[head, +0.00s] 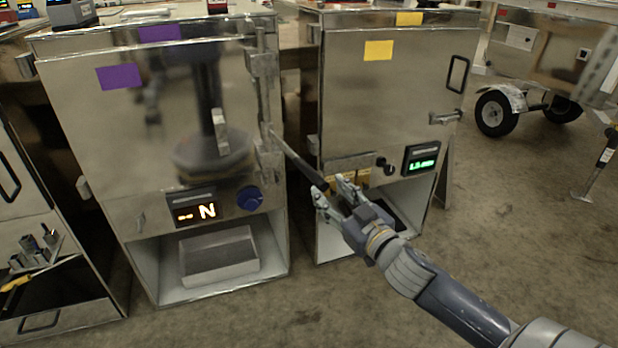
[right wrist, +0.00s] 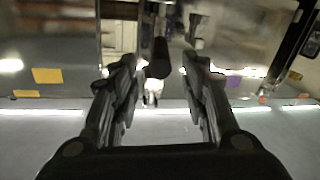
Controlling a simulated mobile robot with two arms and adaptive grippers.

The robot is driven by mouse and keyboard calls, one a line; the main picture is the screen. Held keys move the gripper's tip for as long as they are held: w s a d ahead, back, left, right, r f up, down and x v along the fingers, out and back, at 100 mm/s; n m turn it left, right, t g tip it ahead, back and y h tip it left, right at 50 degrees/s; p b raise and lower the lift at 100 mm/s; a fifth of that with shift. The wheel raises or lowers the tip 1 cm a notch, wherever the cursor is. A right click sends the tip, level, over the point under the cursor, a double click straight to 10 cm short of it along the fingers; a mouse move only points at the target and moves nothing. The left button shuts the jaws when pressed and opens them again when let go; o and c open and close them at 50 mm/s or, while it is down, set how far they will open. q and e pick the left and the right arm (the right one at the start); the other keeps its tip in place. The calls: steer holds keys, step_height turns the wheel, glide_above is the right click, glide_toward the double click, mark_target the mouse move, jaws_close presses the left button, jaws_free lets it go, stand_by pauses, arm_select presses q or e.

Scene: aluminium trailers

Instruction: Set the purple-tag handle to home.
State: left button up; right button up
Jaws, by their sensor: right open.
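The purple-tag cabinet (head: 150,130) stands left of centre in the head view, with two purple tags (head: 119,77) on its steel front. Its handle (head: 298,160) is a rod with a dark grip, sticking out from the latch on the cabinet's right edge towards me. My right gripper (head: 332,191) is open at the grip's near end. In the right wrist view the dark grip (right wrist: 158,60) lies between the spread fingers; I cannot tell whether they touch it. The cabinet's display (head: 198,210) shows an "N", beside a blue knob (head: 250,198). My left gripper is out of view.
A yellow-tag cabinet (head: 390,100) stands close on the right, with a green display (head: 421,159) and a black knob. A metal box (head: 218,258) sits in the purple-tag cabinet's lower bay. A trailer wheel (head: 495,114) stands at the back right. The floor at right is mostly clear.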

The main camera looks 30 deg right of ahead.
mark_target(313, 176)
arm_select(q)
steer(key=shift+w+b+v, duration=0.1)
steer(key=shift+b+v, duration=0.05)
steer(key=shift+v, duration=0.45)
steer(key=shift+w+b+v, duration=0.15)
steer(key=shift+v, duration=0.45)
arm_select(e)
steer(key=w, duration=0.8)
steer(key=shift+w+d+f, duration=0.1)
steer(key=shift+w+d, duration=0.15)
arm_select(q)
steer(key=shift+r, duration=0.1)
arm_select(e)
jaws_close()
